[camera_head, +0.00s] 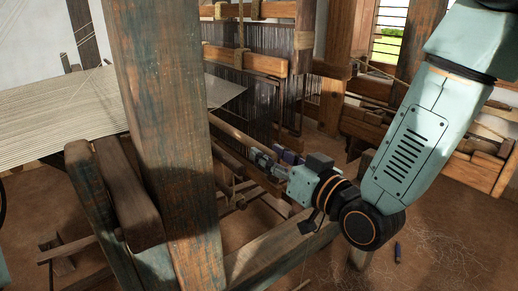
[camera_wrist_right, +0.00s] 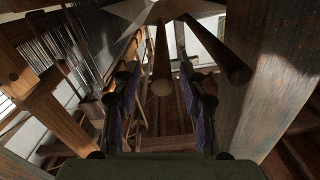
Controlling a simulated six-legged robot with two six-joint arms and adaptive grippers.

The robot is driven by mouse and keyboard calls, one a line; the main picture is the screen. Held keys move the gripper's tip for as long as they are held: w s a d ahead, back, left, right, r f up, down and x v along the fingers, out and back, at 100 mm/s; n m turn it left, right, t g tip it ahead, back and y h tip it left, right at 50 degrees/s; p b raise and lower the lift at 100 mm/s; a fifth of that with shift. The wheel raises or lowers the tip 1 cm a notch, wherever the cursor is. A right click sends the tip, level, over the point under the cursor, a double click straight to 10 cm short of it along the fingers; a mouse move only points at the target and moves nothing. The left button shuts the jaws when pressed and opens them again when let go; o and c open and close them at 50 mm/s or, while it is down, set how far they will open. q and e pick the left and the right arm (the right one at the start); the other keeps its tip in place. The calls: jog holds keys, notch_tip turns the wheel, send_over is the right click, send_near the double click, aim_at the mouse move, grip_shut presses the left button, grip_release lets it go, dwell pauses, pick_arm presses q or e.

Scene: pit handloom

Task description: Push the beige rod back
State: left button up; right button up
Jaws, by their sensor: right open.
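My right gripper is open, and I see no contact with the rod. In the head view the right gripper (camera_head: 268,161) reaches left towards the loom's lower beams; I cannot pick out the rod there with certainty. My left gripper is out of view.
A thick worn wooden post (camera_head: 165,130) stands left of the right gripper. Pale warp threads (camera_head: 55,112) stretch at the left. Dark hanging heddles (camera_head: 255,95) stand behind the gripper. A darker brown rod (camera_wrist_right: 218,52) runs right of the beige one. Brown floor (camera_head: 440,250) is mostly open at lower right.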

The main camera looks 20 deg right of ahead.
aim_at(258, 144)
jog(key=x, duration=0.2)
jog(key=shift+w+a+r, duration=0.15)
jog(key=shift+w+a, duration=0.1)
jog(key=shift+a, duration=0.1)
jog(key=shift+w, duration=0.8)
jog(key=shift+a, duration=0.1)
jog(key=shift+s, duration=0.15)
jog(key=shift+c, duration=0.8)
grip_shut()
